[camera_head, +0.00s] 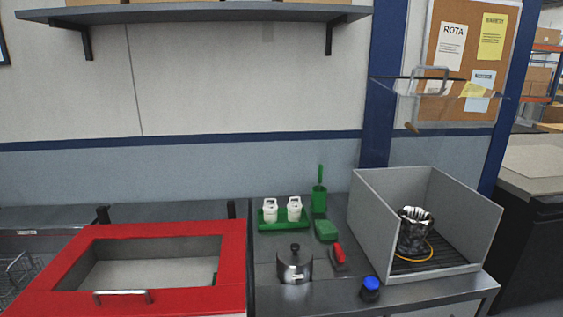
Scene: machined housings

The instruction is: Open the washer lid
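A red frame (233,268), which looks like the washer lid, lies flat over a grey tank at the lower left. A pale bar handle (122,296) is fixed near its front edge. Two dark hinge-like posts, left (103,215) and right (231,209), stand at its back edge. Through its wide window the grey inner wall and pale bottom of the tank show. I cannot tell whether the window is glazed or open. The near edge is close to the bottom of the picture. My gripper is not in view.
A grey open-topped box (375,232) on the right holds a dark, white-topped part (414,235); a clear panel (455,100) stands raised above it. A steel pot (294,264), red-handled tool (338,256), blue-capped jar (370,288) and green tray (270,226) crowd the middle bench. A shelf (200,15) hangs above.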

